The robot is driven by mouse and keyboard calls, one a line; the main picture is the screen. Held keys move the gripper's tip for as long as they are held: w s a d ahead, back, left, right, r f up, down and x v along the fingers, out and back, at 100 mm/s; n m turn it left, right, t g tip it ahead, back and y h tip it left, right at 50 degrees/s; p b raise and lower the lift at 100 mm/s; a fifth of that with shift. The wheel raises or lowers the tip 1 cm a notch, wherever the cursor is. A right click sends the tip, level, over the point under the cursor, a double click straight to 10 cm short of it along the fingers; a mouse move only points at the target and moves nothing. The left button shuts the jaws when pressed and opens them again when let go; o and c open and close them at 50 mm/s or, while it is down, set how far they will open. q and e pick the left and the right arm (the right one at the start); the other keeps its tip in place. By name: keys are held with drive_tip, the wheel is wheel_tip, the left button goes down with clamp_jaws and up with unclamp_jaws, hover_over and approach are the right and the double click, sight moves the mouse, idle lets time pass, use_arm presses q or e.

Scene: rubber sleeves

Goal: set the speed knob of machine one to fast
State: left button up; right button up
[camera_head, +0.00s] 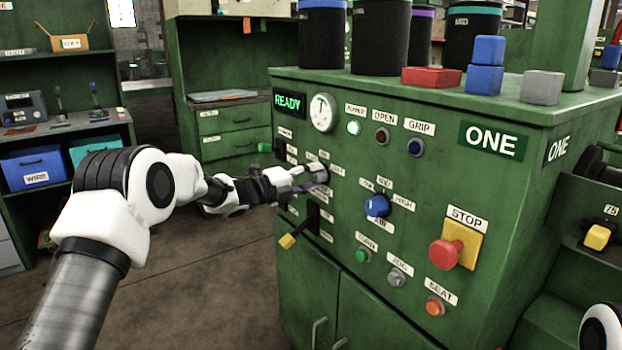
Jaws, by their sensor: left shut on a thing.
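Machine one (480,195) is a green cabinet with a sign "ONE" and a front panel of knobs, lamps and buttons. My left gripper (318,175) is at the panel's left part, shut on a small knob there, apparently the speed knob. My fingers hide most of that knob, so its pointing direction cannot be read. Small labels surround it, partly covered and too small to read surely. My right gripper is out of view; only a white piece of my right arm shows at the lower right corner.
A blue knob (376,206) marked LOW, MID, HIGH sits right of my gripper. A yellow-tipped lever (288,241) sticks out below it. A red STOP button (445,252) protrudes at the right. A green-tipped lever (266,147) is above left. The floor left of the machine is clear.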

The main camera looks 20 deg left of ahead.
use_arm(q)
drive_tip(key=o, duration=1.1)
drive_tip(key=shift+d, duration=0.1)
drive_tip(key=shift+o, duration=0.2)
drive_tip(key=v, duration=1.2)
